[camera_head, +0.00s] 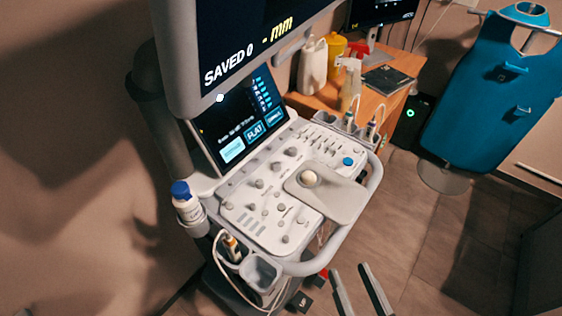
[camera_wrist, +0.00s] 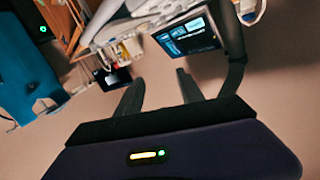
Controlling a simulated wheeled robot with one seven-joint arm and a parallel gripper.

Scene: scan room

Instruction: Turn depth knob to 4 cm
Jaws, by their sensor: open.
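The ultrasound console's control panel (camera_head: 262,215) carries several small grey knobs, one of them at its upper middle (camera_head: 291,152), and a blue round control (camera_head: 348,161) at its right. I cannot read which knob is the depth knob or its setting. My gripper (camera_head: 350,267) is open and empty, in front of the console's near right edge and apart from the panel. In the wrist view, my gripper (camera_wrist: 160,77) has its two fingers spread, with the tilted console beyond them.
The large monitor (camera_head: 240,50) reads "SAVED 0" and "- mm". The lit touchscreen (camera_head: 240,125) stands behind the panel. A grey handle rail (camera_head: 375,178) runs round the panel's edge. Gel bottle (camera_head: 186,205) and probe holders flank it. A wooden desk (camera_head: 397,93) stands behind.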

